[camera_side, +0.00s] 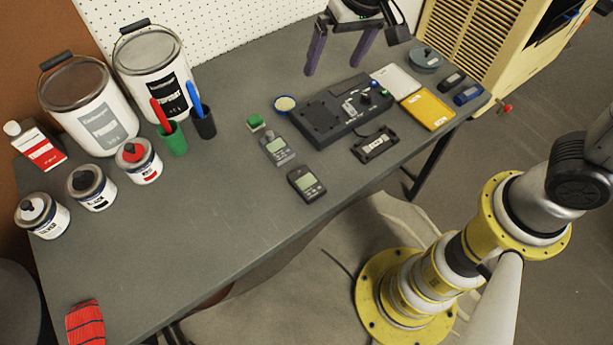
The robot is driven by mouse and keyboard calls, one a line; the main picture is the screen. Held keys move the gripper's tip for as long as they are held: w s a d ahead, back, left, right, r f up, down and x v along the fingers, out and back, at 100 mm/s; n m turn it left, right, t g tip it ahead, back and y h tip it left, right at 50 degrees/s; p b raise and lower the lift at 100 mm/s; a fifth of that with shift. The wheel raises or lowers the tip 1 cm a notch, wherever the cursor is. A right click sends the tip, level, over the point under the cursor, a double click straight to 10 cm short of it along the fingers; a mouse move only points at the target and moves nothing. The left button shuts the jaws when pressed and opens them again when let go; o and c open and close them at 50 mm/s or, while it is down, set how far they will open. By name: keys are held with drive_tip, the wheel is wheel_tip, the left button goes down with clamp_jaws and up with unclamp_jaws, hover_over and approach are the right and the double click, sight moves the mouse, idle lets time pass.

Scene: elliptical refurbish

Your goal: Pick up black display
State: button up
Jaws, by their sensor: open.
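A black handheld device with a grey display (307,184) lies face up near the table's front edge, right of centre. A grey handheld device with a display (276,149) lies just behind and left of it. A flat black rectangular frame-like part with a pale label (374,144) lies to the right, in front of a black housing. I cannot tell for certain which is the named black display. My gripper (332,69) has two purple fingers, spread open and empty, at the back of the table. It is above and behind the housing, away from these devices.
The black housing (322,123) carries small parts. Paint cans, jars and pen cups crowd the left. The table's (215,215) front middle is clear.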

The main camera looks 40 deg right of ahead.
drive_tip(key=a+f+n+g, duration=0.1)
drive_tip(key=a+f+g, duration=0.1)
drive_tip(key=a+f, duration=0.5)
drive_tip(key=n+h, duration=0.1)
approach(306, 181)
drive_tip(key=shift+g, duration=0.4)
drive_tip(key=f, duration=0.8)
drive_tip(key=shift+w+a+f, duration=0.1)
drive_tip(key=shift+w+f, duration=0.15)
drive_tip(key=shift+f, duration=0.1)
clamp_jaws()
